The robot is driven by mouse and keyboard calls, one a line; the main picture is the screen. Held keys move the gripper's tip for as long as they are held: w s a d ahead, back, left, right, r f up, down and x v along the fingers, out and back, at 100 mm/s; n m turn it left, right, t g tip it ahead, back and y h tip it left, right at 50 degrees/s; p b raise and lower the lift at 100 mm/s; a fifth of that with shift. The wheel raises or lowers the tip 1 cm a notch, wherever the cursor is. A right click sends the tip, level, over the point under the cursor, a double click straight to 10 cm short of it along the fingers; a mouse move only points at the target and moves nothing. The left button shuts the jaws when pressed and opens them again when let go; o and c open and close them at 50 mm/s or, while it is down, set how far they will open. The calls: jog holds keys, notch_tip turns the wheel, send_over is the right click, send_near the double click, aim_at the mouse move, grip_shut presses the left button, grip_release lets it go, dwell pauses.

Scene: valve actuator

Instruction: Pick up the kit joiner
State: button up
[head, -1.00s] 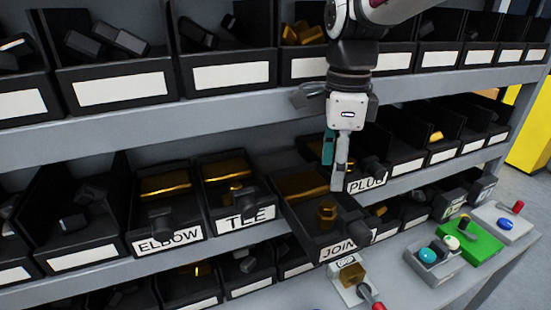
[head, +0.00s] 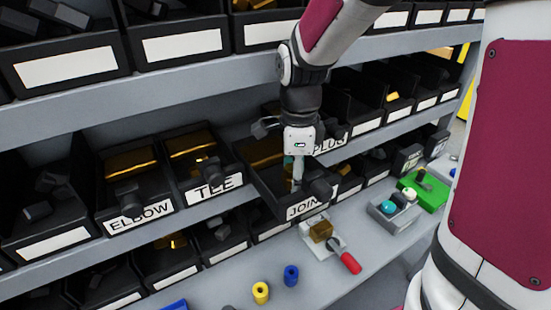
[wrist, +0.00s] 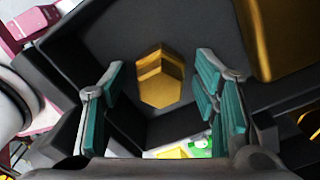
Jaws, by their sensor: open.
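The brass joiner (wrist: 160,78) lies on the floor of the black bin labelled JOIN (head: 290,208), whose label is partly cut off by a dark block at its front. In the wrist view the joiner shows between and beyond the two teal-padded fingers, apart from both. My gripper (wrist: 165,100) is open and empty. In the head view my gripper (head: 297,180) points down into the bin, and its wrist and fingers hide the joiner there.
Bins labelled ELBOW (head: 140,205) and TEE (head: 208,180) stand to the left, and the PLUG bin (head: 331,141) is behind to the right. A shelf edge (head: 180,78) runs above. On the counter are a red-handled fixture (head: 345,258), blue and yellow cylinders, and a green tray (head: 425,188).

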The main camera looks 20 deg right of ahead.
grip_shut()
jog(key=shift+r, duration=0.1)
notch_tip(320, 180, up, 18)
jog(key=b, duration=0.1)
dwell(0.8)
